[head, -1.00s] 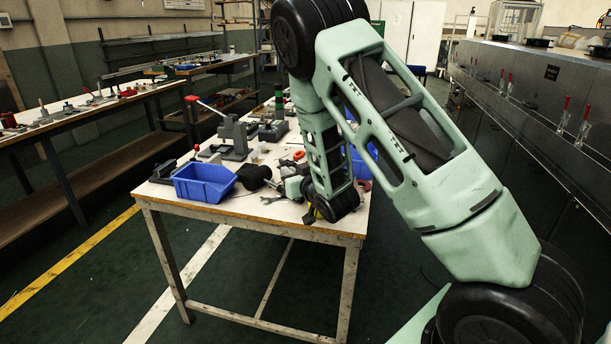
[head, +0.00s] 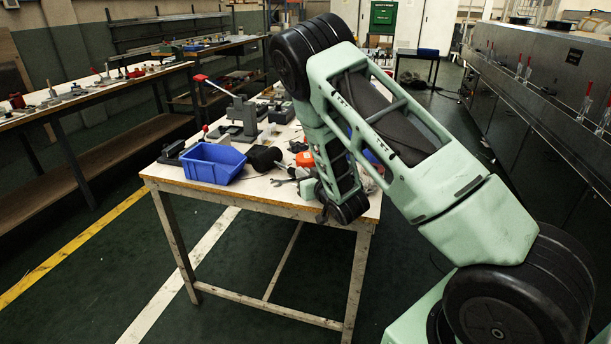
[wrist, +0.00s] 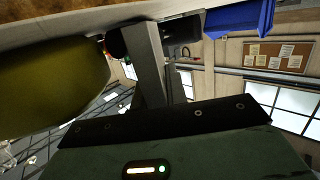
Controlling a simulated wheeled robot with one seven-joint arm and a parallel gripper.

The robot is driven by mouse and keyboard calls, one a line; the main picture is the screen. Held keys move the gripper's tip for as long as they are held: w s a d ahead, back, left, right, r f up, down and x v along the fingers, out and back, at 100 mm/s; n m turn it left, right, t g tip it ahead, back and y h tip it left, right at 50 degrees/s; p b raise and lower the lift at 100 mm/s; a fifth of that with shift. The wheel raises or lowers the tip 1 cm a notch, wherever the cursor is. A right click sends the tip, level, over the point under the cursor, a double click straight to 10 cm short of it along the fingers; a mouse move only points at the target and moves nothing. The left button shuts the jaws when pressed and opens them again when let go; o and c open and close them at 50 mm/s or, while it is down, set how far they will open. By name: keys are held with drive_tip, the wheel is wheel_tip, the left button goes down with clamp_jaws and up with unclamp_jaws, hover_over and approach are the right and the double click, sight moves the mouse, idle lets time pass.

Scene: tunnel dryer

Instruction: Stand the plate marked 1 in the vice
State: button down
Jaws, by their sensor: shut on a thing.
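My gripper (wrist: 150,45) fills the lower middle of the wrist view. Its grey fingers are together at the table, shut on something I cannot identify. In the head view my gripper (head: 324,212) is at the near right of the worktable and is mostly hidden by my arm. A grey vice-like fixture with a red-tipped lever (head: 243,116) stands on the table, further back and left of my gripper. I cannot make out a plate marked 1 or any number. A large olive-yellow rounded thing (wrist: 50,90) lies close to the fingers in the wrist view.
A blue bin (head: 212,163) sits at the worktable's near left, and in the wrist view (wrist: 238,18). A black rounded thing (head: 264,158), a spanner (head: 284,181) and an orange thing (head: 304,159) lie between bin and arm. Clear floor (head: 90,300) lies in front and left.

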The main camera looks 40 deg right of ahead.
drive_tip(key=shift+f, duration=0.2)
drive_tip(key=c, duration=1.4)
unclamp_jaws()
